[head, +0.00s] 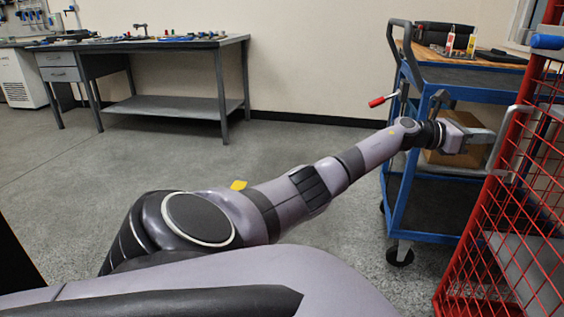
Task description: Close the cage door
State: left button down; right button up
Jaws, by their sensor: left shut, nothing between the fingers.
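The red cage (505,215) with wire mesh stands at the right edge, and only part of it is in view. A slanted red frame bar with a pale grey handle-like bar (500,158) is on its near left side. I cannot tell for sure which part is the door or how far it stands open. My left arm reaches across the view to the right. My left gripper (484,136) is shut and empty, close to the grey bar; whether it touches the bar is unclear. My right gripper is out of view.
A blue cart (414,217) with a dark top shelf, bottles and a cardboard box stands behind my left gripper. A lever with a red grip (377,102) sticks out near it. A grey workbench (165,105) stands at the back left. The floor between is clear.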

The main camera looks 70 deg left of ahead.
pick_arm(q)
jog(key=shift+x, duration=0.9)
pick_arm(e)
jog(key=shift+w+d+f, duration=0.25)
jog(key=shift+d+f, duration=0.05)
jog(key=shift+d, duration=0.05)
pick_arm(q)
jog(key=shift+d, duration=0.15)
jog(key=s+a, duration=1)
jog(key=shift+s, duration=0.25)
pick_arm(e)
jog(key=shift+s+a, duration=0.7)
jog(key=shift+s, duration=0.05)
